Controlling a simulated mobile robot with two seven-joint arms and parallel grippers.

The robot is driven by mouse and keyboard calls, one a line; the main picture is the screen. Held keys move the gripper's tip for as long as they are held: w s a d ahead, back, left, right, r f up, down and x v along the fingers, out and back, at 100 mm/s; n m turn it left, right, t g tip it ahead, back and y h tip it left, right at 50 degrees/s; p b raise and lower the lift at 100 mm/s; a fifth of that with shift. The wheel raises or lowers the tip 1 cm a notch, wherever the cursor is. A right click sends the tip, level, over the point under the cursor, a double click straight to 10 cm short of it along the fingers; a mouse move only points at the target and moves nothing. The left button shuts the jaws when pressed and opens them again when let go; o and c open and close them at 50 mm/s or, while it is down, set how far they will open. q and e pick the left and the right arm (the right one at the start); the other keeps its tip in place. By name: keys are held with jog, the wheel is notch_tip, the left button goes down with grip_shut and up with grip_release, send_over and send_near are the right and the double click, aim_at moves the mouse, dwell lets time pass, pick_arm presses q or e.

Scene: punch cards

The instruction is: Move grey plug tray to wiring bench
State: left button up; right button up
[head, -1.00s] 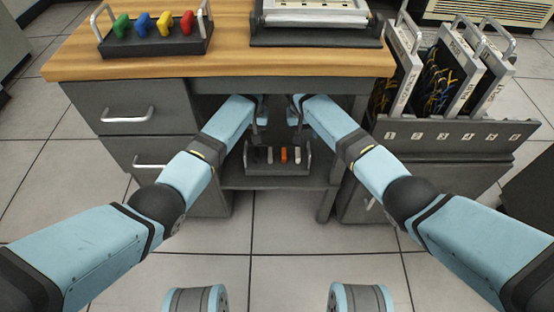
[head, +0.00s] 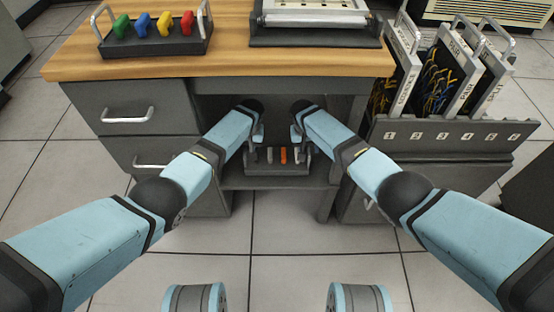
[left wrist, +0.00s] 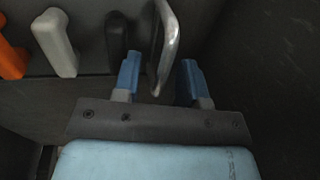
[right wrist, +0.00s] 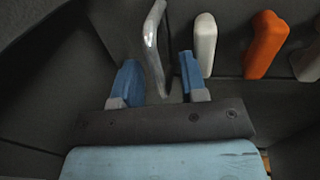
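The grey plug tray (head: 278,169) sits on the shelf under the wooden-topped bench, holding an orange plug (head: 283,155) and white and dark plugs. It has a metal handle at each end. My left gripper (head: 256,140) is at the tray's left end; in the left wrist view its open fingers (left wrist: 158,80) stand on either side of a handle (left wrist: 165,45). My right gripper (head: 300,141) is at the right end; in the right wrist view its open fingers (right wrist: 158,80) stand on either side of the other handle (right wrist: 153,45). Neither is closed on its handle.
On the bench top (head: 230,62) stand a dark tray (head: 155,45) with coloured plugs and a metal-framed device (head: 316,30). Drawers (head: 127,115) flank the shelf space on the left. A numbered rack (head: 455,135) with wired panels stands on the right.

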pick_arm(q)
grip_shut()
pick_arm(e)
grip_shut()
pick_arm(q)
jog(key=shift+r, duration=0.2)
pick_arm(e)
jog(key=shift+r, duration=0.2)
